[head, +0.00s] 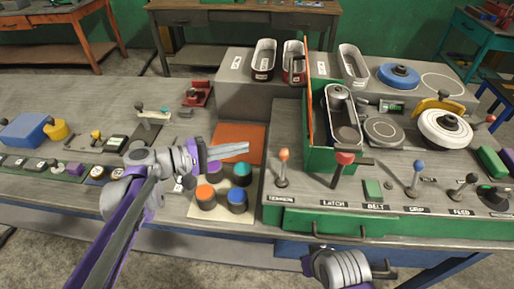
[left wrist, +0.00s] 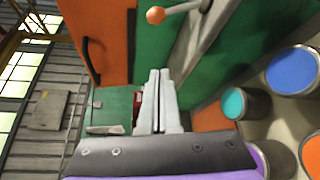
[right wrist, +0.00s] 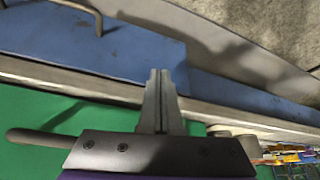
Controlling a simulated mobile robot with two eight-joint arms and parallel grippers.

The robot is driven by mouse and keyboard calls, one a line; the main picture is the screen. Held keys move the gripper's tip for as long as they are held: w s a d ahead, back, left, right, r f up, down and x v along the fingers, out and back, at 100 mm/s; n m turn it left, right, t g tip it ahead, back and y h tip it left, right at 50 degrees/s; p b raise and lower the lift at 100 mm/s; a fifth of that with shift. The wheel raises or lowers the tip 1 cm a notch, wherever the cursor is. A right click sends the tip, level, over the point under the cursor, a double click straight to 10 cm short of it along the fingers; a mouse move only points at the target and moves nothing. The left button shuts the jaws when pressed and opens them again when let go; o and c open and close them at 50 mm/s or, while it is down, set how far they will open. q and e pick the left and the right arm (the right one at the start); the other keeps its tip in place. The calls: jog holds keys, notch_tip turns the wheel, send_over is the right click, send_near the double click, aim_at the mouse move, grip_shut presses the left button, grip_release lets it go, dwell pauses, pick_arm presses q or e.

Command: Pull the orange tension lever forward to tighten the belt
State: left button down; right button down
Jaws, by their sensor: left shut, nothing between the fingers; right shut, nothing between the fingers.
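The orange-knobbed tension lever (head: 284,156) stands roughly upright above the TENSION label at the left end of the grey panel. Its orange knob (left wrist: 155,15) and grey shaft show at the top of the left wrist view. My left gripper (head: 246,148) is shut and empty, to the left of the lever and apart from it, above the pots. Its closed fingers (left wrist: 158,75) point toward the green housing side in the left wrist view. My right gripper (right wrist: 160,75) is shut and empty, low in front of the bench. The belt cannot be made out.
Several colored pots (head: 205,198) stand below my left gripper. The red latch lever (head: 342,162), blue grip lever (head: 417,168) and green upright housing (head: 313,130) lie to the lever's right. A green drawer with a handle (head: 340,236) runs along the panel front.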

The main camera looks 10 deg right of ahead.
aim_at(283, 167)
pick_arm(q)
jog(key=x, duration=0.8)
jog(key=shift+d, duration=0.35)
jog(key=s, duration=0.3)
jog(key=shift+s+d+r, duration=0.15)
jog(key=shift+r, duration=0.25)
jog(key=shift+s, duration=0.1)
jog(key=shift+s+r+m+t+h, duration=0.35)
jog(key=shift+s+m, duration=0.1)
jog(key=shift+m, duration=0.15)
jog(key=shift+s+a+r+m+h, duration=0.2)
jog(key=shift+s+a+m+h, duration=0.1)
jog(key=shift+s+m, duration=0.25)
jog(key=shift+s+a+r+m+h, duration=0.15)
jog(key=shift+s+m+h, duration=0.25)
jog(key=shift+m, duration=0.25)
jog(key=shift+s+a+r+m+h, duration=0.1)
jog(key=shift+s+m+h, duration=0.2)
jog(key=shift+m, duration=0.3)
jog(key=s+m+h, duration=0.1)
jog(key=m, duration=0.1)
jog(key=s+m+h+b, duration=0.1)
jog(key=s+m, duration=0.1)
jog(key=m, duration=0.1)
jog(key=shift+a, duration=0.4)
jog(key=shift+s+a, duration=0.1)
jog(key=shift+s, duration=0.3)
jog(key=shift+s+f, duration=0.1)
jog(key=shift+s, duration=0.05)
